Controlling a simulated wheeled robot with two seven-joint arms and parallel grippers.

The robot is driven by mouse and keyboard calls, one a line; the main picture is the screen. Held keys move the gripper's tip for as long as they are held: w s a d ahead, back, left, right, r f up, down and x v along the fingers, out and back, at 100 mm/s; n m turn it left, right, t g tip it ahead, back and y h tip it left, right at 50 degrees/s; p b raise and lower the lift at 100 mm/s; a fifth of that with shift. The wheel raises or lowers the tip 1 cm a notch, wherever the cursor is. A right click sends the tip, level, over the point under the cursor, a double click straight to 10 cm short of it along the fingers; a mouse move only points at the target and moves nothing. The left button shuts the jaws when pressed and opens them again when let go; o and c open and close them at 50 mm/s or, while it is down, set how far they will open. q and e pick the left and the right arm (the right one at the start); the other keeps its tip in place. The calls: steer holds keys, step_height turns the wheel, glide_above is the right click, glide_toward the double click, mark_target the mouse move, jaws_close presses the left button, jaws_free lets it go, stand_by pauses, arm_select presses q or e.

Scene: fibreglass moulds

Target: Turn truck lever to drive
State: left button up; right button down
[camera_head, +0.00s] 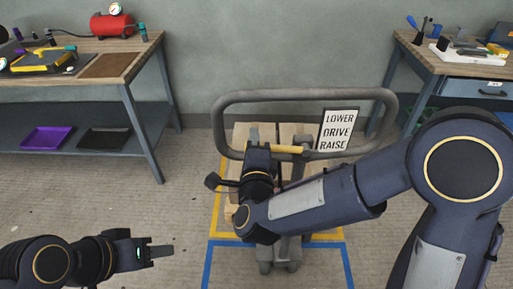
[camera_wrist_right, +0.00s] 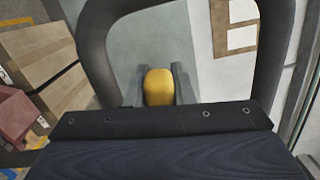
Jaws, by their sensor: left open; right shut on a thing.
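The pallet truck's grey loop handle (camera_head: 300,95) stands upright in the middle of the head view. A yellow lever (camera_head: 288,149) lies nearly level across the lower part of the loop. A white sign (camera_head: 338,130) beside it reads LOWER, DRIVE, RAISE from top to bottom. My right gripper (camera_head: 262,138) is shut on the lever's left end. In the right wrist view the yellow lever end (camera_wrist_right: 158,87) sits between the two fingers. My left gripper (camera_head: 162,252) is open and empty at the lower left, away from the truck.
Wooden boxes (camera_head: 242,132) are behind the handle. Yellow and blue floor tape (camera_head: 348,262) surrounds the truck. A workbench with a red air tank (camera_head: 112,25) is at the left, and another workbench (camera_head: 425,58) is at the right. Floor between the left bench and truck is clear.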

arm_select(q)
step_height(320, 180, down, 3)
steer(key=shift+b, duration=0.85)
arm_select(e)
step_height(320, 180, down, 2)
steer(key=shift+a+f+n, duration=0.1)
steer(key=shift+n, duration=0.8)
steer(key=c, duration=1.2)
jaws_free()
steer(key=shift+c, duration=0.2)
steer(key=shift+f, duration=0.1)
arm_select(q)
steer(key=shift+r, duration=0.1)
